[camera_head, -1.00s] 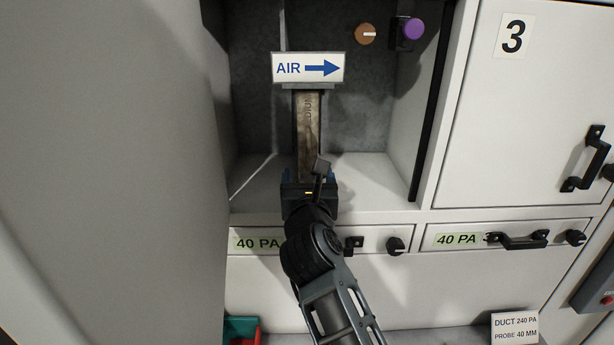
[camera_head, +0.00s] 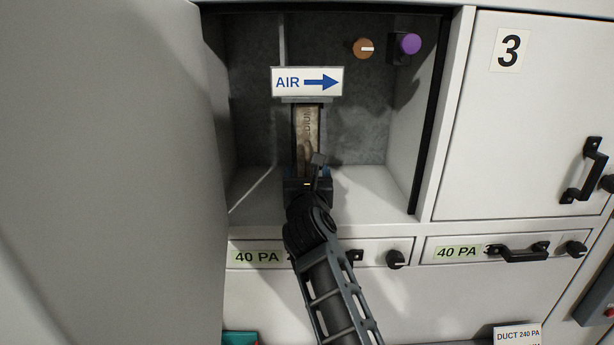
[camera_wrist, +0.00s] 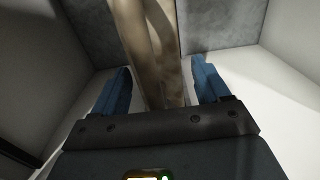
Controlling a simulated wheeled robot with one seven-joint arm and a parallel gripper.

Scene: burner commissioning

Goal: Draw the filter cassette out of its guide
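The filter cassette (camera_head: 307,135) is a narrow, dirty brown panel with faint lettering. It stands upright in its dark guide (camera_head: 294,140) below the AIR arrow sign (camera_head: 307,82). My gripper (camera_head: 308,175) is at the lower end of the cassette in the head view and hides that end. In the wrist view the cassette (camera_wrist: 155,50) runs between the two blue fingers of my gripper (camera_wrist: 163,88). A gap shows on each side of it, so the gripper looks open and not closed on it.
A large grey panel (camera_head: 110,170) stands close on the left. Drawers with handles (camera_head: 520,252) lie below; door 3 (camera_head: 540,120) is right.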

